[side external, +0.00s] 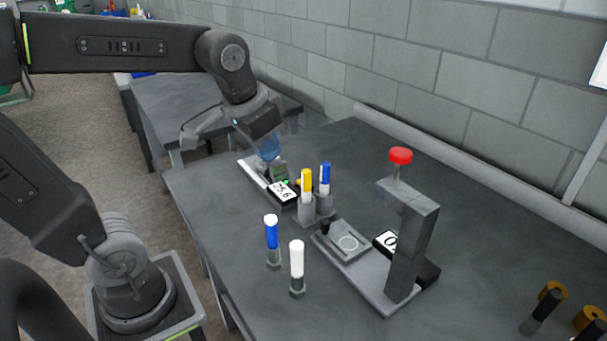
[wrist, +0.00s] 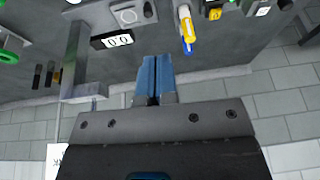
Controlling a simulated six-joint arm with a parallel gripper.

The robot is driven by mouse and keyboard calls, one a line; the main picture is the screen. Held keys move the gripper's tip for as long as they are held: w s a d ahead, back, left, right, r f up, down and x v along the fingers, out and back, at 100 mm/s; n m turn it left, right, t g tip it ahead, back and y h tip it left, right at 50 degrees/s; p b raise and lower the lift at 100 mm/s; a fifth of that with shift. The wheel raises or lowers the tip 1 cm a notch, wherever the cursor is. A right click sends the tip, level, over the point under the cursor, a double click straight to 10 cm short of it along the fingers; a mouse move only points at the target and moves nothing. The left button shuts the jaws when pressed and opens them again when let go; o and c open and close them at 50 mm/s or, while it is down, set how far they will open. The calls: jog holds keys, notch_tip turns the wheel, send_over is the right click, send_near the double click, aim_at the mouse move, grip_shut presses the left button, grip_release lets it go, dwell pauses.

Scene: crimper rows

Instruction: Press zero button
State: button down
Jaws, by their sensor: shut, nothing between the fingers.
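My gripper (side external: 270,155) has blue fingers and is low over the back left part of the dark table. The fingers are shut and empty, and in the wrist view they lie side by side (wrist: 156,66). Just below and right of the fingertips is a black device (side external: 283,193) with a white digit display, on a pale base. A small green spot and an orange spot show by the display; I cannot tell which is the zero button. I cannot tell whether the fingertips touch anything. A second display (wrist: 117,41) reads 00 in the wrist view.
A grey press stand (side external: 415,235) with a red knob (side external: 400,156) stands at the right. Yellow-capped (side external: 306,182), blue-capped (side external: 325,178) and white (side external: 297,258) tubes stand between. A block wall runs behind the table.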

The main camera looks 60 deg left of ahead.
jog(key=w+a+f+g, duration=0.2)
jog(key=w+a, duration=0.5)
jog(key=w, duration=0.1)
jog(key=w+a+f+g, duration=0.2)
jog(key=w+a, duration=0.4)
jog(key=w, duration=0.3)
jog(key=shift+a+f, duration=0.4)
jog(key=shift+f, duration=0.35)
jog(key=shift+s, duration=0.1)
notch_tip(320, 180, down, 14)
jog(key=shift+f, duration=0.1)
